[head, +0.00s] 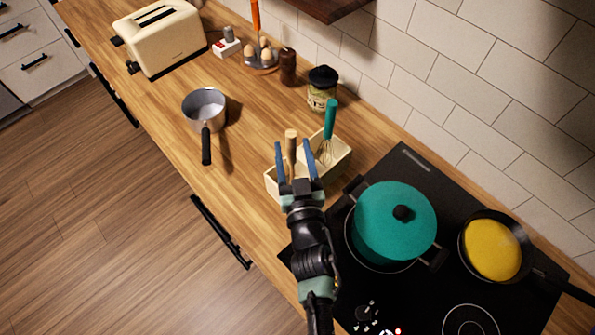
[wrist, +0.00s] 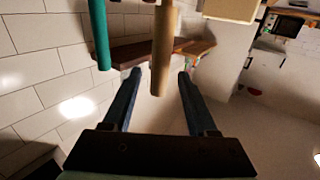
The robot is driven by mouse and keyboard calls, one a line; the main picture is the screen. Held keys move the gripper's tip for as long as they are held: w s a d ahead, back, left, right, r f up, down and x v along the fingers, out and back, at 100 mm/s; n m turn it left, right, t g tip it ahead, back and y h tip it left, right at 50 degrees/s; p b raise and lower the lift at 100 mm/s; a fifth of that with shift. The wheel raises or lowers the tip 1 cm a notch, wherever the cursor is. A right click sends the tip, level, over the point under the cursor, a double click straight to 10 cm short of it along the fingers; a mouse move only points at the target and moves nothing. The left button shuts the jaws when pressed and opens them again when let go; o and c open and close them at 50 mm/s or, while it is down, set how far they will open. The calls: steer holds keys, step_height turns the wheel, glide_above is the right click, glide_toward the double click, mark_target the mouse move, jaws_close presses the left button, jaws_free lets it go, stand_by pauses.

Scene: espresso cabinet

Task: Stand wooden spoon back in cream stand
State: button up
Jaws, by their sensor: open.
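The cream stand (head: 340,161) is on the counter beside the hob, partly hidden by my gripper. A wooden handle, the wooden spoon (head: 291,137), rises upright at the stand's left part; its lower end is hidden. My gripper (head: 294,163) is open, its two blue fingers on either side of the handle. In the wrist view the wooden handle (wrist: 162,50) reaches down between the fingertips of my gripper (wrist: 160,76), with a gap to each finger. I cannot tell whether the spoon's lower end rests on the stand's floor.
A whisk with a teal handle (head: 330,118) stands in the stand's right part, close to my right finger. A teal pot (head: 390,225) and a pan (head: 492,247) are on the hob. A saucepan (head: 204,108) and jar (head: 322,90) stand nearby. The counter's front left is free.

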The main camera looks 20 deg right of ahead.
steer(key=b+v, duration=0.1)
steer(key=v, duration=0.5)
steer(key=w+a+r+t, duration=0.1)
steer(key=w+r, duration=0.2)
steer(key=r, duration=0.6)
steer(key=w+a+r+t+h, duration=0.1)
steer(key=w+r+t, duration=0.1)
steer(key=r, duration=0.7)
steer(key=w+a+r+t, duration=0.1)
steer(key=w+r, duration=0.2)
steer(key=r, duration=0.6)
steer(key=s+a+r+n+t+y, duration=0.1)
steer(key=s+a+r+t, duration=0.1)
steer(key=r, duration=0.8)
steer(key=s+a+r+n+t+y, duration=0.1)
steer(key=s+a+r, duration=0.3)
steer(key=r, duration=0.5)
steer(key=s+a+r+t+y, duration=0.2)
steer(key=s+a+r+y, duration=0.1)
steer(key=r, duration=0.7)
steer(key=s+a, duration=0.1)
steer(key=s, duration=0.1)
steer(key=shift+s+r+n+t, duration=0.35)
steer(key=shift+r+n+t, duration=0.05)
